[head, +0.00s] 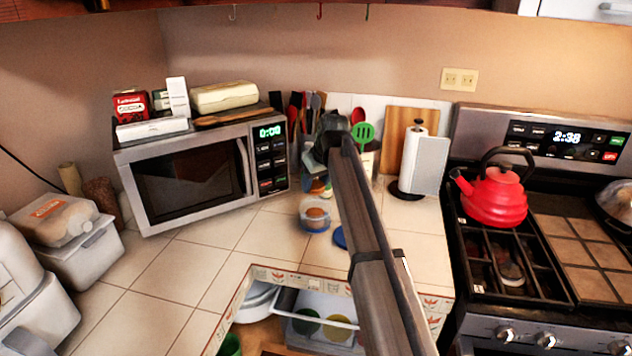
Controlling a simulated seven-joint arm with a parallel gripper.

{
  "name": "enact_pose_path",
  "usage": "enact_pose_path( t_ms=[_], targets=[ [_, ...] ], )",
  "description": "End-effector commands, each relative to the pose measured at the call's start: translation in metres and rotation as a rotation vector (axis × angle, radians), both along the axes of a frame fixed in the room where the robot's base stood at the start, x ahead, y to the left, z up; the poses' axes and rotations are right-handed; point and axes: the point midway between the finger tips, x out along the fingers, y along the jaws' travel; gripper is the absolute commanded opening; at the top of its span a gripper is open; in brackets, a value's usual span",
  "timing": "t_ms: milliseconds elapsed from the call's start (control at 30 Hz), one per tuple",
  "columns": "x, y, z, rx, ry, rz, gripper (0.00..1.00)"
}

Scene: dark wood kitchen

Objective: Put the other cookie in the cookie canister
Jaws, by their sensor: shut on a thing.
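The cookie canister (314,225) is a small clear round tub, open at the top, on the tiled counter below the arm's far end. A brown round cookie (316,213) shows inside it. A blue lid (341,238) lies on the counter just right of the tub, partly behind my arm. My gripper (318,160) is above and slightly beyond the tub in the picture, small and dark. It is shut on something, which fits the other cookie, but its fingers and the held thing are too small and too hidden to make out.
A microwave (195,175) stands to the left with boxes on top. Utensils (303,108), a cutting board (405,125) and a paper towel roll (424,165) stand behind. A red kettle (494,197) sits on the stove at right. Counter left of the tub is clear.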

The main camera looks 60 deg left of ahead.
Motion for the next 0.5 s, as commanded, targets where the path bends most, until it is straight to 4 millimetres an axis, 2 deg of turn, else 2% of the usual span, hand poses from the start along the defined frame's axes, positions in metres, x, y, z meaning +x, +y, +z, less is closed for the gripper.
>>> enact_pose_path(
  t_ms=[500],
  targets=[
    [0.0, -0.001, -0.038, -0.001, 0.0, -0.001, 0.27]
  ],
)
